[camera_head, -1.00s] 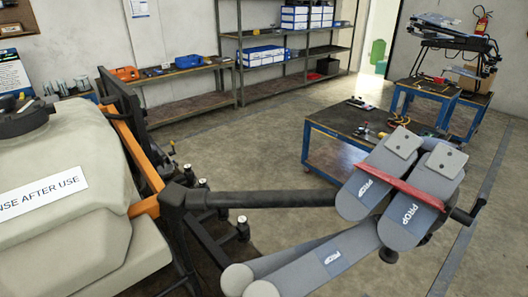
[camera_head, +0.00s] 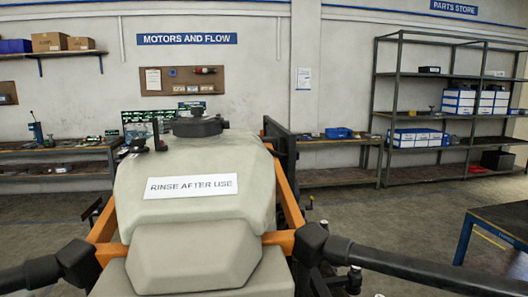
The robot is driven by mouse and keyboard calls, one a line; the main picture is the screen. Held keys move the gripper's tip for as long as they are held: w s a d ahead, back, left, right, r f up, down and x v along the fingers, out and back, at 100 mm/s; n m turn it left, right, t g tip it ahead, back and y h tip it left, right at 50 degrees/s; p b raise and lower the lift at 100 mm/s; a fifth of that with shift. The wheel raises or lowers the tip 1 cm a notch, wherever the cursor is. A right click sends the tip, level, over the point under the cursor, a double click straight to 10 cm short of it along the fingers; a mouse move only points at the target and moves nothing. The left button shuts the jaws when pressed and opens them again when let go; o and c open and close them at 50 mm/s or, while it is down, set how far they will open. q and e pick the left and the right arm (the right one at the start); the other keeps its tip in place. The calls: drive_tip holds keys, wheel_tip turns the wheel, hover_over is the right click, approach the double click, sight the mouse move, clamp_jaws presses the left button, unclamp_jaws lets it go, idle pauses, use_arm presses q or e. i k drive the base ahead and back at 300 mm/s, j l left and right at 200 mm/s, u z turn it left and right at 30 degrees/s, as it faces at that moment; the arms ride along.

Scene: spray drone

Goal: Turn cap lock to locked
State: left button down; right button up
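The drone's pale grey-green tank (camera_head: 190,245) stands in front of me at left centre. A black cap (camera_head: 197,126) sits on top of the tank, toward its far side. The cap is small and seen from a low angle, so I cannot tell the position of its lock. A small black upright part (camera_head: 157,134) stands at the left of the cap. Neither of my grippers is in view.
An orange frame (camera_head: 284,240) surrounds the tank. Black drone arms extend to the left (camera_head: 40,272) and right (camera_head: 410,268). Shelves (camera_head: 398,75) and benches (camera_head: 55,148) line the back wall. A blue-legged table (camera_head: 465,238) stands at right. Floor between is open.

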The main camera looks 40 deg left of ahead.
sight(196, 111)
drive_tip(key=k+j+u, duration=0.15)
drive_tip(key=j+u, duration=0.2)
drive_tip(key=j, duration=0.15)
drive_tip(key=k+j+u, duration=0.1)
drive_tip(key=j+u, duration=0.65)
drive_tip(key=j, duration=0.25)
